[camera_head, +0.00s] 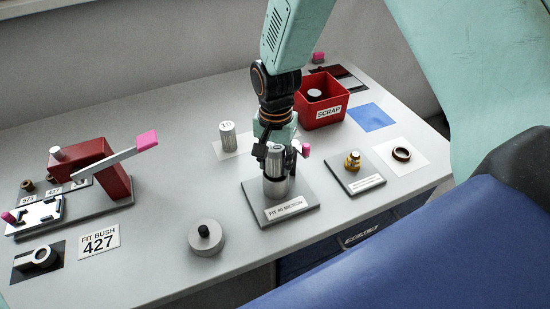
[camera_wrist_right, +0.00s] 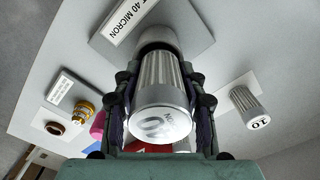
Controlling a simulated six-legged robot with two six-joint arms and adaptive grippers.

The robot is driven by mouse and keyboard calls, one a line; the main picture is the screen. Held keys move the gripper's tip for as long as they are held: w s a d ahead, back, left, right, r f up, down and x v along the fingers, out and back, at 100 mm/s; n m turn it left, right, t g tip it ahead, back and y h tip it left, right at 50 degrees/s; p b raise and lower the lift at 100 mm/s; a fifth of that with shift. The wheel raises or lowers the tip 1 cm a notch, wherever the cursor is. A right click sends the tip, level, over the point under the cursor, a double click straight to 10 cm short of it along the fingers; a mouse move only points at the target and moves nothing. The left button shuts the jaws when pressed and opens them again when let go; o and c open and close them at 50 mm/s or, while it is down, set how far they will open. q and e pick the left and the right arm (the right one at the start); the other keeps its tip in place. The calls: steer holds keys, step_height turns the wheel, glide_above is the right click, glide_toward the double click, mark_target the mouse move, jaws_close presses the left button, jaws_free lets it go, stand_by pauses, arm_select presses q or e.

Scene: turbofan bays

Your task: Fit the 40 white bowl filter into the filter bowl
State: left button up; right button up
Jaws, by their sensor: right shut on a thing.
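My right gripper (camera_head: 277,153) is shut on a pleated white filter (camera_wrist_right: 160,85), upright over the base plate marked "FIT 40 MICRON" (camera_head: 284,209). In the right wrist view the fingers grip both sides of the filter, and its near end cap shows a partly readable number with a 0. The metal filter bowl (camera_head: 276,187) stands on that plate, directly below the filter. The filter's lower end is at the bowl's mouth; I cannot tell how far in it is. My left gripper is not in view.
Another filter marked 10 (camera_head: 227,136) stands on a white sheet behind. A red SCRAP bin (camera_head: 322,110) is at the back right. A brass fitting (camera_head: 352,161) and a dark ring (camera_head: 401,154) lie right. A round knobbed weight (camera_head: 207,240) stands front left, a red press (camera_head: 100,165) farther left.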

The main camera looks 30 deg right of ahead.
mark_target(275, 145)
steer(key=shift+s, duration=0.1)
steer(key=shift+f, duration=0.15)
steer(key=shift+f, duration=0.25)
stand_by(0.3)
steer(key=o, duration=1.4)
steer(key=shift+c, duration=0.2)
steer(key=o, duration=0.4)
steer(key=shift+r+p, duration=3.25)
steer(key=shift+r, duration=0.25)
steer(key=shift+f, duration=0.15)
